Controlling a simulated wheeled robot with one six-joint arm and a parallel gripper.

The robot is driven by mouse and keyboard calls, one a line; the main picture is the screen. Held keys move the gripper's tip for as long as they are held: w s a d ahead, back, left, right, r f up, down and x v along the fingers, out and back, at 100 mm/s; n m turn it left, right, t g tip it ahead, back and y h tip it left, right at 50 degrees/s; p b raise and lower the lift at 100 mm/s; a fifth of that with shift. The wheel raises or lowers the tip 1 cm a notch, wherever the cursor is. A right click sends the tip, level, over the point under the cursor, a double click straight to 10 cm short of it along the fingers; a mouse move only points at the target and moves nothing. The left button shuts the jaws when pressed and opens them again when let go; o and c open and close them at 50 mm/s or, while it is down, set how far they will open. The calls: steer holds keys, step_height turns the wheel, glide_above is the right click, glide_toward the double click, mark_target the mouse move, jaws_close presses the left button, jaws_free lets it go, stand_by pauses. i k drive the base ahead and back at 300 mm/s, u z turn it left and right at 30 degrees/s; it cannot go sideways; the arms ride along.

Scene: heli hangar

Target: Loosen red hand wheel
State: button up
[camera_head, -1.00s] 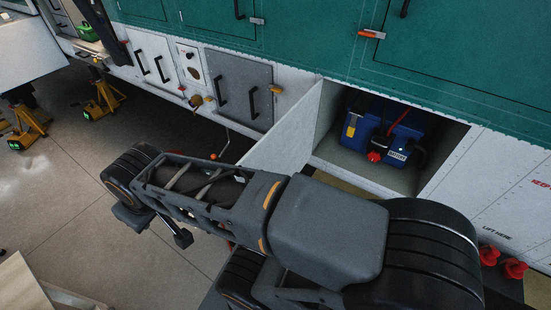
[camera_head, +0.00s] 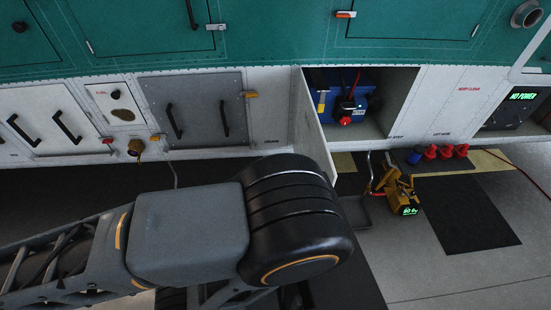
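A small red knob (camera_head: 345,121), which looks like the red hand wheel, sits at the front of a blue box (camera_head: 352,88) that looks like a battery. The box stands inside an open compartment (camera_head: 397,90) in the white lower side of the green hull. A black handle or clamp, a red cable and a yellow-handled tool (camera_head: 322,100) are beside or on it. My arm crosses the lower left of the view, and its large dark joint is below and left of the compartment. My gripper is not in view.
The compartment's open door (camera_head: 312,115) hangs at its left edge. A yellow device with a green display (camera_head: 400,192), a blue can (camera_head: 415,155) and red cones (camera_head: 447,152) stand on the floor at right. A "NO POWER" unit (camera_head: 515,110) is far right. The dark mat (camera_head: 465,213) is clear.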

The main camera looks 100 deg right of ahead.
mark_target(346, 119)
steer(key=u, duration=0.05)
steer(key=i, duration=0.1)
steer(key=z, duration=1.05)
steer(key=k, duration=1.8)
steer(key=z, duration=2.15)
